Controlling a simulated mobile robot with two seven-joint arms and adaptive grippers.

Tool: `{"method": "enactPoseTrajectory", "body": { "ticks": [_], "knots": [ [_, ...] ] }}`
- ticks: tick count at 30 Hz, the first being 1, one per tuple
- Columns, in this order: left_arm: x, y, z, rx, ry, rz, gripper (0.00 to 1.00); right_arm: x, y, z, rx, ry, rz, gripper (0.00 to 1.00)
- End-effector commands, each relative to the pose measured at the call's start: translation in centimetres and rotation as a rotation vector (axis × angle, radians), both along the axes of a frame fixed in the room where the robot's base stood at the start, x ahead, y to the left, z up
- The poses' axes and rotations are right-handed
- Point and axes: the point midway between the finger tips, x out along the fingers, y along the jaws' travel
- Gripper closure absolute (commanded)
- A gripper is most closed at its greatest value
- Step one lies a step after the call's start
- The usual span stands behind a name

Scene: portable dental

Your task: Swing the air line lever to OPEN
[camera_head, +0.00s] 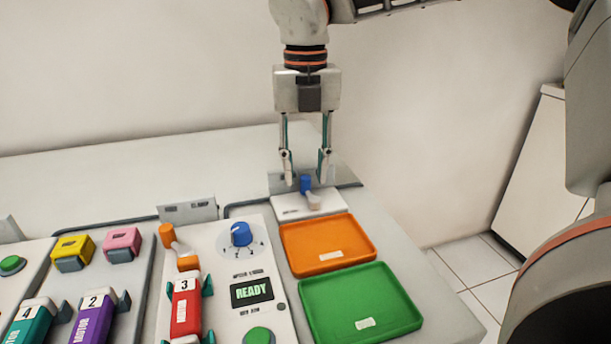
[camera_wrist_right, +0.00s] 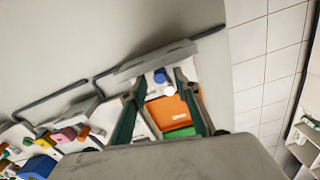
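The lever with a blue pivot (camera_head: 305,183) and a pale handle (camera_head: 313,200) sits on a small white base plate (camera_head: 290,214) behind the orange tray. I take it for the air line lever; its label is too small to read. My right gripper (camera_head: 305,181) points down over it, with its two fingers apart on either side of the blue part. The fingers look open, and I cannot tell whether either touches the lever. In the right wrist view the blue part (camera_wrist_right: 160,76) shows between the fingers. My left gripper is not in view.
An orange tray (camera_head: 290,237) and a green tray (camera_head: 330,297) lie in front of the lever. To the left stands a panel with a blue knob (camera_head: 241,234), a READY display (camera_head: 251,292) and an orange-handled lever (camera_head: 167,235). A grey upright plate (camera_head: 345,176) stands behind the lever.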

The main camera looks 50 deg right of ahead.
Motion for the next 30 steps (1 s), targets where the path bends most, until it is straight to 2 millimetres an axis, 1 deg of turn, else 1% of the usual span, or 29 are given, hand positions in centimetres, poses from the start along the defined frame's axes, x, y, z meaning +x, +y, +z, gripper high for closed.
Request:
{"method": "enactPoseTrajectory", "body": {
  "ticks": [1, 6, 9, 13, 18, 30],
  "knots": [
    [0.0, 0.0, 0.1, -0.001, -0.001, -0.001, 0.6, 0.1, 0.0, 1.2, -0.002, -0.007, -0.002, 0.69],
    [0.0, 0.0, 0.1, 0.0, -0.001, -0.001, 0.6, 0.1, 0.0, 4.8, -0.003, -0.007, -0.002, 0.69],
    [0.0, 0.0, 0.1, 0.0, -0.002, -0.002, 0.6, 0.1, 0.0, 6.6, -0.003, -0.004, -0.003, 0.69],
    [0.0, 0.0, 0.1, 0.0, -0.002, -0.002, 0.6, 0.1, 0.0, 8.5, -0.003, -0.003, -0.002, 0.69],
    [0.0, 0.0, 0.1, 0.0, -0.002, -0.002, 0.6, 0.0, 0.0, 9.7, -0.001, -0.001, 0.0, 0.69],
    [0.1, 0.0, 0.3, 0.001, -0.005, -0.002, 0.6, 0.0, -0.1, 10.1, 0.009, -0.011, 0.008, 0.69]
  ]
}}
